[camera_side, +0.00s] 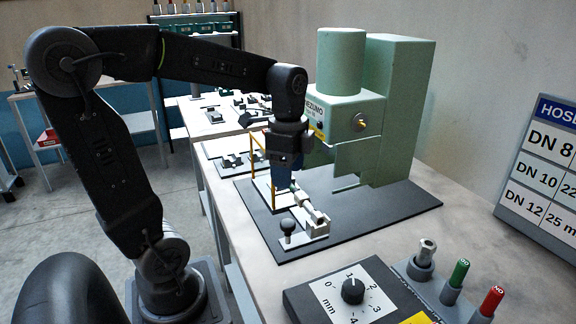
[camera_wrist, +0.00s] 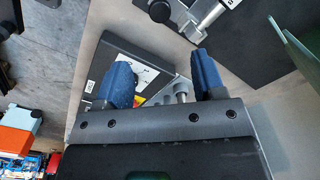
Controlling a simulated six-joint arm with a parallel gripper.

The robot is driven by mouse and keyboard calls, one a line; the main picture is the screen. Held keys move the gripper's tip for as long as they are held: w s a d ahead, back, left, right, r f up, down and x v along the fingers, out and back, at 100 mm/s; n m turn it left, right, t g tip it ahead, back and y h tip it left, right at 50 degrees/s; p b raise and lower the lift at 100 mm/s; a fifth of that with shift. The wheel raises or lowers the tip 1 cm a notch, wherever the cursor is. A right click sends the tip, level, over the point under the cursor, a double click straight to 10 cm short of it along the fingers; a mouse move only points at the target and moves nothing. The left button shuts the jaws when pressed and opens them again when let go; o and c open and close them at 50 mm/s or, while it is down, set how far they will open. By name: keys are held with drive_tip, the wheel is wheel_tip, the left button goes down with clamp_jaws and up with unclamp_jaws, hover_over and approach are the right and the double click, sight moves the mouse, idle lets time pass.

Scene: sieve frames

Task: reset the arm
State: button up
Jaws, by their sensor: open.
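My gripper (camera_side: 283,178) hangs pointing down in front of the green press (camera_side: 392,110), above the dark mat (camera_side: 385,212). Its two blue fingers stand wide apart in the wrist view (camera_wrist: 164,76), with nothing held between them. In the side view the fingers are partly hidden behind the wrist and the yellow posts. A metal clamp fixture (camera_side: 311,215) with a black knob (camera_side: 288,226) sits on the mat just below and in front of the gripper. The clamp also shows at the top of the wrist view (camera_wrist: 207,18), apart from the fingers.
A dial box (camera_side: 352,290) and a grey holder with a metal fitting (camera_side: 426,252), a green peg (camera_side: 459,272) and a red peg (camera_side: 491,300) stand at the front. Yellow posts (camera_side: 272,185) rise close beside the gripper. A hose sign (camera_side: 543,165) stands at right. Space above the dial box is clear.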

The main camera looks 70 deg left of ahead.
drive_tip(key=shift+r, duration=0.4)
drive_tip(key=s+d+n+t, duration=0.5)
drive_tip(key=s+d+n, duration=0.1)
drive_tip(key=d+n, duration=0.3)
drive_tip(key=shift+s+d+f+t, duration=0.2)
drive_tip(key=shift+f+t, duration=0.1)
drive_tip(key=shift+f, duration=0.05)
idle(2.8)
